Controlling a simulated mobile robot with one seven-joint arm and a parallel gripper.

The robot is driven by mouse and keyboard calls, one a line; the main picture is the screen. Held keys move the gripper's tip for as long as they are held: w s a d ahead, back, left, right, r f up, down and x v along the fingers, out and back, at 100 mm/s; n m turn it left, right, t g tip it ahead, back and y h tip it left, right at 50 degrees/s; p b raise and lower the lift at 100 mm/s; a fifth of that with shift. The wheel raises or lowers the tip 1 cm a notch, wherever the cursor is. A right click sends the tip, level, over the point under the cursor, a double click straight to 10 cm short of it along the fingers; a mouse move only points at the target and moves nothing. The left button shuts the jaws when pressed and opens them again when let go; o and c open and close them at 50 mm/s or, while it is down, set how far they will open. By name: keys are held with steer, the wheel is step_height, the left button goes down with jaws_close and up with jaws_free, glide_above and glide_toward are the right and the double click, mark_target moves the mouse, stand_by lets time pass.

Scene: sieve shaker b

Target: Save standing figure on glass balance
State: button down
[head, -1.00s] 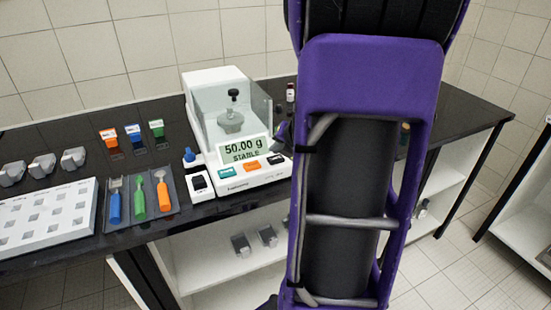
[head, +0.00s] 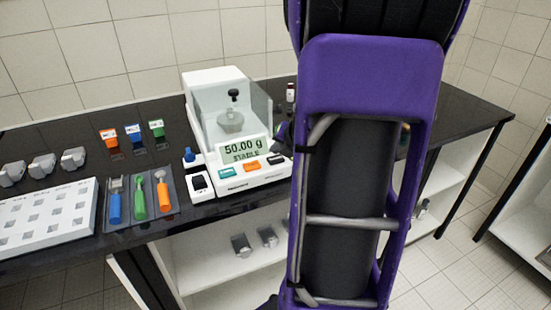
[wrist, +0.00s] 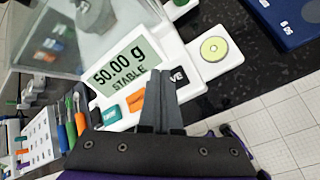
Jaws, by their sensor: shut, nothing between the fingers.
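The glass balance (head: 215,75) stands on the dark bench; its display (head: 246,148) reads "50.00 g STABLE", and the same reading shows in the wrist view (wrist: 122,68). Below the display are a teal button (head: 227,172), an orange button (head: 250,165) and a black button (head: 275,160). In the wrist view, my gripper (wrist: 160,76) is shut and empty, its fingertips over or beside the black button (wrist: 179,76), hiding part of its label. I cannot tell whether they touch it.
A tray (head: 174,205) with blue, green and orange-handled tools lies left of the balance, beside a white rack (head: 45,222). A white module with a round yellow-green pad (wrist: 214,49) adjoins the balance. A blue object (wrist: 292,22) lies beyond. My arm hides the bench's right part.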

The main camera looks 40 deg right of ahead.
mark_target(277, 161)
steer(key=shift+f, duration=0.2)
steer(key=shift+f+b, duration=0.3)
steer(key=shift+b, duration=0.05)
steer(key=shift+f+b, duration=0.4)
steer(key=shift+f, duration=0.05)
stand_by(0.8)
steer(key=shift+r+p, duration=0.95)
steer(key=shift+p, duration=0.05)
step_height(277, 161, up, 5)
steer(key=p, duration=0.4)
steer(key=shift+p, duration=0.35)
stand_by(0.5)
